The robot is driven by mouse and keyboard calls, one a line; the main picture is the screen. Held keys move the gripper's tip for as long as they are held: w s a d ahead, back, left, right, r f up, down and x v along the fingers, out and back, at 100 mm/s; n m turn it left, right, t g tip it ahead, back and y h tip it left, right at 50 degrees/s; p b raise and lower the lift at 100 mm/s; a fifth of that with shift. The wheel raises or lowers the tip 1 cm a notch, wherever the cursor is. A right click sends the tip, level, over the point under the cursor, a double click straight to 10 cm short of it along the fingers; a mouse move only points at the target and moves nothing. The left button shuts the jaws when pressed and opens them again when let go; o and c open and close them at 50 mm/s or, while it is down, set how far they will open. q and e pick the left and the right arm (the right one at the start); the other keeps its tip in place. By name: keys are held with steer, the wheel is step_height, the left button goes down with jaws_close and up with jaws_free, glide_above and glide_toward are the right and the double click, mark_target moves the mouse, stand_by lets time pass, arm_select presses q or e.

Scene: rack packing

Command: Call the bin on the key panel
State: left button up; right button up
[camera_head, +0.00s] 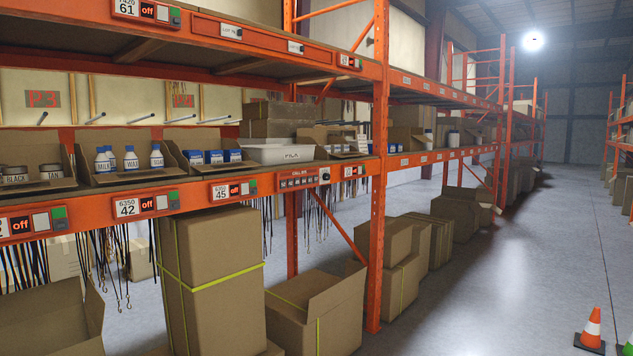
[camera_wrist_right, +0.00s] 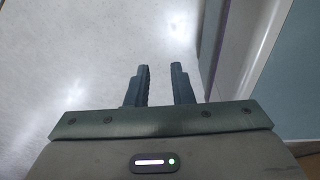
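The key panel (camera_head: 298,181), marked "CALL BIN", is on the orange beam of the middle shelf, with a row of small keys and a round dark knob or button at its right end. A white bin (camera_head: 277,153) with lettering on its front stands on the shelf just above the panel. My right gripper (camera_wrist_right: 161,80) shows in the right wrist view with its two dark fingers apart and nothing between them, over a pale floor. It is not in the head view. My left gripper is in neither view.
Open cartons with bottles (camera_head: 131,160) and small blue boxes (camera_head: 212,156) stand left of the bin. Tall cardboard boxes (camera_head: 212,275) and an open carton (camera_head: 318,308) stand under the shelf.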

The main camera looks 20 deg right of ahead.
steer(key=shift+d, duration=0.1)
steer(key=c, duration=0.4)
steer(key=shift+d, duration=0.2)
jaws_close()
steer(key=shift+d, duration=0.25)
steer(key=shift+a, duration=0.2)
steer(key=shift+a, duration=0.45)
steer(key=shift+d, duration=0.4)
steer(key=shift+d, duration=0.2)
